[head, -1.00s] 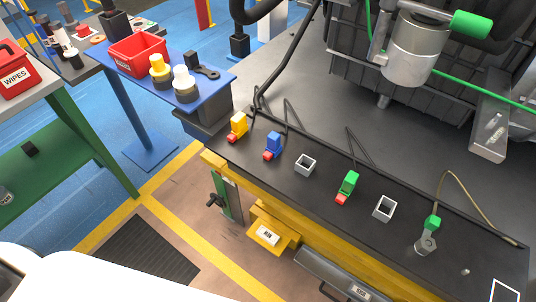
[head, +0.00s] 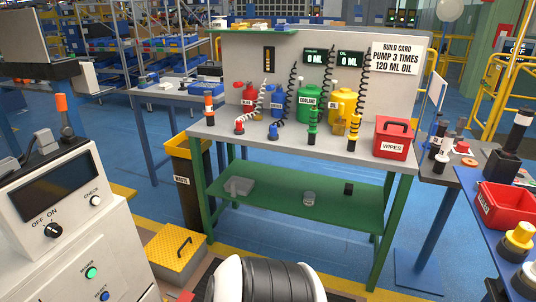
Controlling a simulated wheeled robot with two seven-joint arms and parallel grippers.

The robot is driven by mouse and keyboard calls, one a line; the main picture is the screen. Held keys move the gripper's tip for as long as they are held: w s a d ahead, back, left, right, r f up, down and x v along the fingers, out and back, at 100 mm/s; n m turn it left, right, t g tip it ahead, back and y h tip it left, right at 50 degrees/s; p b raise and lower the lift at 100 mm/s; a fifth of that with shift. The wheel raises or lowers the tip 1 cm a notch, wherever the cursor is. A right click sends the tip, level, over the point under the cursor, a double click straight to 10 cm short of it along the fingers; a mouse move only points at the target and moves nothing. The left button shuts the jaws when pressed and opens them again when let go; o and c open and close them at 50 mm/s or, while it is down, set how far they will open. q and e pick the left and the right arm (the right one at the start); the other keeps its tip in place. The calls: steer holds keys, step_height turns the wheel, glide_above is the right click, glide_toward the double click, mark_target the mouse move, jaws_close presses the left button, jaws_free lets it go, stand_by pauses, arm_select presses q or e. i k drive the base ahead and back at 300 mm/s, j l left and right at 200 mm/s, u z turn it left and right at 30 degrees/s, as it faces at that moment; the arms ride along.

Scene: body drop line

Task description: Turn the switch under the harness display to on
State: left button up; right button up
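A cream cabinet (head: 118,240) stands at the left and carries a dark display (head: 53,191), which looks blank. Below the display is a black rotary switch (head: 54,230) with OFF printed above its left side and ON above its right. The knob is small and I cannot tell for certain which word it points to. A CHECK button (head: 95,201) sits to its right. Neither gripper is in view, so I cannot see whether either is open or shut.
Lower on the cabinet are a green button (head: 91,272) and a blue button (head: 104,296). A green-framed bench (head: 300,145) with bottles and a WIPES box (head: 393,138) is beyond.

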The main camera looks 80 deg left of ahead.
mark_target(54, 230)
steer(key=u, duration=1.05)
steer(key=l+u, duration=0.1)
steer(key=u, duration=1.45)
steer(key=k+u, duration=0.1)
steer(key=u, duration=1.45)
